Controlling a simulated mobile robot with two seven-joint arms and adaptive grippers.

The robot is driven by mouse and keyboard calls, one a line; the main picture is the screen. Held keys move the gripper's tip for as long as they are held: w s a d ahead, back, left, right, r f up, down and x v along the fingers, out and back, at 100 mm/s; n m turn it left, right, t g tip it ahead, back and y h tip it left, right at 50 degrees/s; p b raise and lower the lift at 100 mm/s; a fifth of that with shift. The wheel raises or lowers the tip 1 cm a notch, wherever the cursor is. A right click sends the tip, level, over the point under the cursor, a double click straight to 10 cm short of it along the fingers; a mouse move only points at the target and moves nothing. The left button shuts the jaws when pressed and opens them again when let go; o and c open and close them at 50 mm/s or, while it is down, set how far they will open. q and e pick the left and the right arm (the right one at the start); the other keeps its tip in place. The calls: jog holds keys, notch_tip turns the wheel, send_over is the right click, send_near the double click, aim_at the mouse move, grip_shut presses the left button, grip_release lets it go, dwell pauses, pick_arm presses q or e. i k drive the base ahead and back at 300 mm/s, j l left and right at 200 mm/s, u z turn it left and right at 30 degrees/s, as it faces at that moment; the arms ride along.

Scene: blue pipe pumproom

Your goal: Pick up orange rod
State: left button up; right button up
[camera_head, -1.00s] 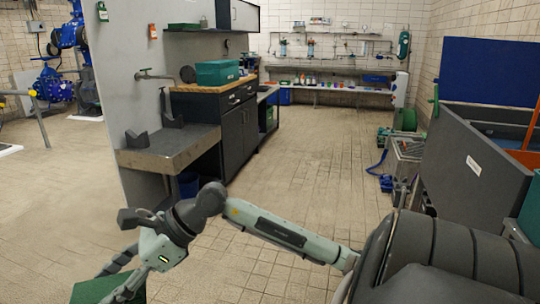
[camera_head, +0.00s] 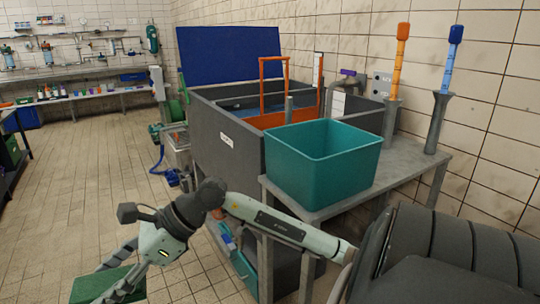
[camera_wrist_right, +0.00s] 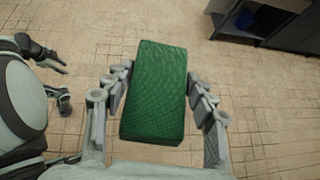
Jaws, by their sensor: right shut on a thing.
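The orange rod (camera_head: 399,65) stands upright at the right in the head view, its lower end hidden in a grey conical holder (camera_head: 391,118) on a grey table (camera_head: 412,166). My right gripper (camera_head: 122,280) is at the lower left of the head view, far from the rod. It is shut on a green block (camera_head: 92,287). In the right wrist view the fingers of my right gripper (camera_wrist_right: 158,105) lie along both sides of the green block (camera_wrist_right: 157,85).
A blue rod (camera_head: 451,65) stands in a second holder (camera_head: 438,122) beside the orange one. A teal bin (camera_head: 318,170) stands on the table's left part. A grey tank (camera_head: 222,125) with an orange frame (camera_head: 263,85) is behind. Tiled floor (camera_head: 75,190) at left is clear.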

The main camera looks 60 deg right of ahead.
aim_at(403, 28)
jog(key=z, duration=1.55)
